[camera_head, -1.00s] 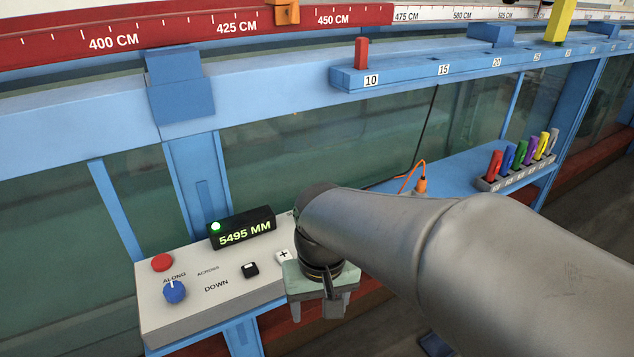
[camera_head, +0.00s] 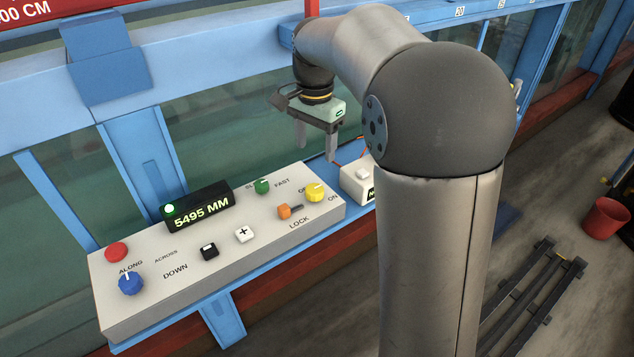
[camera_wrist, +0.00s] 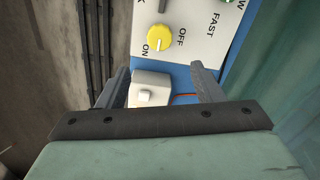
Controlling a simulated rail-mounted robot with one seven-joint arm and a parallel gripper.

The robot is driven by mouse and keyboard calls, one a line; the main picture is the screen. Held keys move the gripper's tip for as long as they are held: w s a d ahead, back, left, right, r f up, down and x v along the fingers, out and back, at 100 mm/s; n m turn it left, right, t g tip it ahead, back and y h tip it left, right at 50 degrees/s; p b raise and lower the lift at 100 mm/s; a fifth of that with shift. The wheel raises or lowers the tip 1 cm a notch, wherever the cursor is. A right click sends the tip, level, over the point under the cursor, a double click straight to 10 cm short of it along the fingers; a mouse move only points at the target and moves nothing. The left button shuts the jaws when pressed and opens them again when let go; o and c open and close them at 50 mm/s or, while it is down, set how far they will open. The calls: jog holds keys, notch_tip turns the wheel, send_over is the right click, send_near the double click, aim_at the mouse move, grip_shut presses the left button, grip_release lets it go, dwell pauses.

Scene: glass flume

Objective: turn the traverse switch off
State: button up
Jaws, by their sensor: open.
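The yellow round knob (camera_head: 316,192), with ON and OFF marks beside it, sits at the right end of the pale control panel (camera_head: 135,305). It is the only control in view marked ON and OFF. In the wrist view the yellow knob (camera_wrist: 159,39) lies just beyond the fingertips, with a pale line across its face; which mark the line points to is not clear. My gripper (camera_head: 316,154) is open and empty, fingers down, above and behind the panel's right end. In the wrist view my gripper (camera_wrist: 160,72) has its fingers wide apart.
A white box with a button (camera_head: 362,175) stands right of the panel; it shows between my fingers (camera_wrist: 150,97). Glass walls (camera_head: 220,120) rise behind.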

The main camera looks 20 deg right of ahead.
aim_at(316, 187)
notch_tip(316, 187, down, 12)
jog(key=shift+r, duration=0.15)
jog(key=c, duration=1)
